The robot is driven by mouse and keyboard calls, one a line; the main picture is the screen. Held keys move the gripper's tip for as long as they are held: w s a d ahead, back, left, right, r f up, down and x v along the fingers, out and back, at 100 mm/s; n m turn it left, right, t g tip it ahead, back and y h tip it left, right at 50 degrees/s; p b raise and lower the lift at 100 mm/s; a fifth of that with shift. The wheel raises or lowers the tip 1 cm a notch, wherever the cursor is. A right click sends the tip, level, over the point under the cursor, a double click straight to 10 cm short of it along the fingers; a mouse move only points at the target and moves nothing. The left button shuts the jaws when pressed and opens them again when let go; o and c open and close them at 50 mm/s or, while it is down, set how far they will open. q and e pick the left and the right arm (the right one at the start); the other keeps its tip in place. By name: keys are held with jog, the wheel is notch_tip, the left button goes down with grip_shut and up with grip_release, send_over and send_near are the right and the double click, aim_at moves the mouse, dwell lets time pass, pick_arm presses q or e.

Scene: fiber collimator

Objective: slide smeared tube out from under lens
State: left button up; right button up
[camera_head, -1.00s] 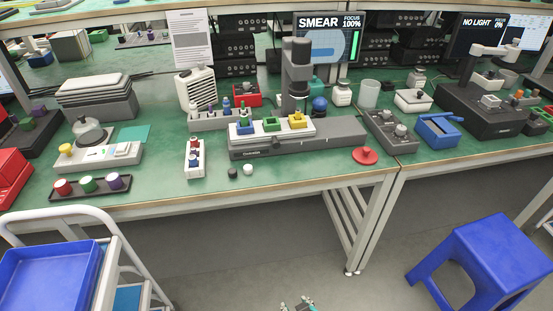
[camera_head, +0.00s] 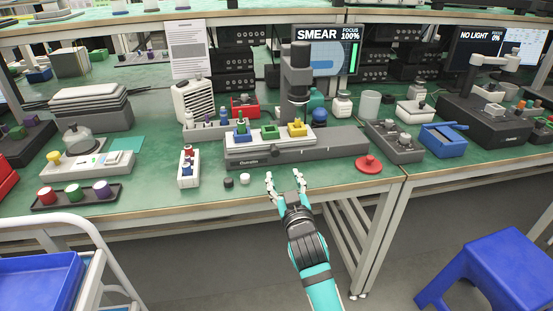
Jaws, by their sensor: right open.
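The lens (camera_head: 298,96) hangs from a dark grey upright column above a white sliding carriage (camera_head: 253,150) on a long grey base (camera_head: 335,143). The carriage bears a blue holder (camera_head: 241,137), a green holder (camera_head: 269,131) and a yellow holder (camera_head: 297,130). The yellow one is nearest below the lens. I cannot make out a smear on any of them; the monitor (camera_head: 326,58) reads SMEAR, focus 100%. My right gripper (camera_head: 285,181) is open and empty at the table's front edge, in front of the base and apart from it. My left gripper is not in view.
A black cap (camera_head: 228,183) and a white cap (camera_head: 245,179) lie left of my right gripper. A red knob (camera_head: 368,164) sits to the right. A white rack (camera_head: 188,167) stands left of the base.

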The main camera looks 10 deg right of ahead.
aim_at(276, 155)
jog(key=w+b, duration=0.1)
jog(key=w, duration=0.8)
jog(key=shift+w, duration=0.8)
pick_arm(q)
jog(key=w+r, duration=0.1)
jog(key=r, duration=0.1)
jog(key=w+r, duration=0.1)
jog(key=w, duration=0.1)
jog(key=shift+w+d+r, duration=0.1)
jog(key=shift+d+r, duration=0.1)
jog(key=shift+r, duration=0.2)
pick_arm(e)
grip_shut()
